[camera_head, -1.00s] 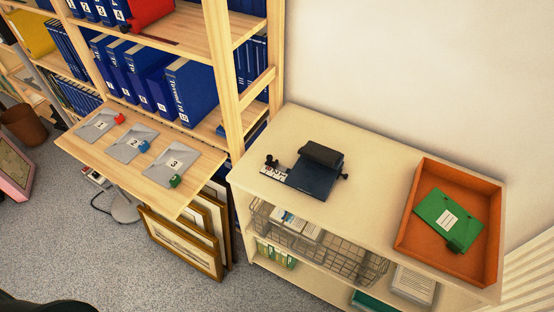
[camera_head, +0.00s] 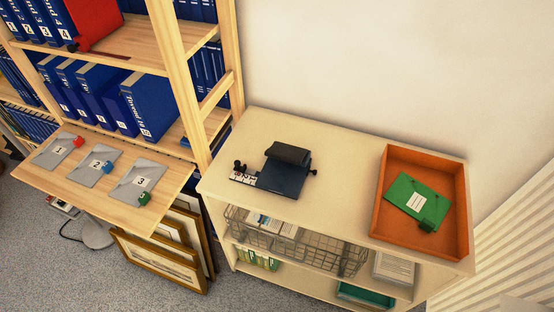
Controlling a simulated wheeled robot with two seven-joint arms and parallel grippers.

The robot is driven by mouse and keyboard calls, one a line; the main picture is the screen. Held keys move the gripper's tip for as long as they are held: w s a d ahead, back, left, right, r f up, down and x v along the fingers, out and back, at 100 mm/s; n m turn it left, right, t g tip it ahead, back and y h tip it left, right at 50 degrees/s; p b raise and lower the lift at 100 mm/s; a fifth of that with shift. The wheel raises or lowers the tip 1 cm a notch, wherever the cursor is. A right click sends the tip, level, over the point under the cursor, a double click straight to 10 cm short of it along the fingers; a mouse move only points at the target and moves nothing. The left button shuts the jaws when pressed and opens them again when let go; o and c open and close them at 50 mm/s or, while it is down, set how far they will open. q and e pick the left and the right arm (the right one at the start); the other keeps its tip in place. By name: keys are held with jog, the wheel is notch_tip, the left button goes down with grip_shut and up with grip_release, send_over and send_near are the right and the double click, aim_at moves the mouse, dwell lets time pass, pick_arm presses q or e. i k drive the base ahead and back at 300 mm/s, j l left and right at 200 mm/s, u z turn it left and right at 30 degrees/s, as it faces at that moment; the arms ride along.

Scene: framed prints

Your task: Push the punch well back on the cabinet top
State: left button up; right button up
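The punch (camera_head: 285,175) is dark blue-black with a thick black lever bar along its back and a white ruler strip at its left. It stands on the left half of the pale cabinet top (camera_head: 335,195), close to the front edge. Bare cabinet top lies between it and the wall behind. Neither of my grippers shows in the camera_head view.
An orange tray (camera_head: 380,215) holding a green folder (camera_head: 416,200) stands at the right end of the cabinet top. A wooden shelf with blue binders (camera_head: 150,106) rises at the left. Its pull-out board (camera_head: 60,185) carries numbered grey envelopes. Framed prints (camera_head: 160,262) lean below.

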aim_at(283, 178)
jog(key=z, duration=0.45)
jog(key=j+z, duration=0.7)
jog(key=j, duration=0.15)
jog(key=k+j, duration=0.1)
jog(key=j, duration=0.35)
jog(key=k+j+z, duration=0.15)
jog(key=j, duration=0.75)
jog(key=k+j+z, duration=0.1)
jog(key=j, duration=0.35)
jog(key=k, duration=0.1)
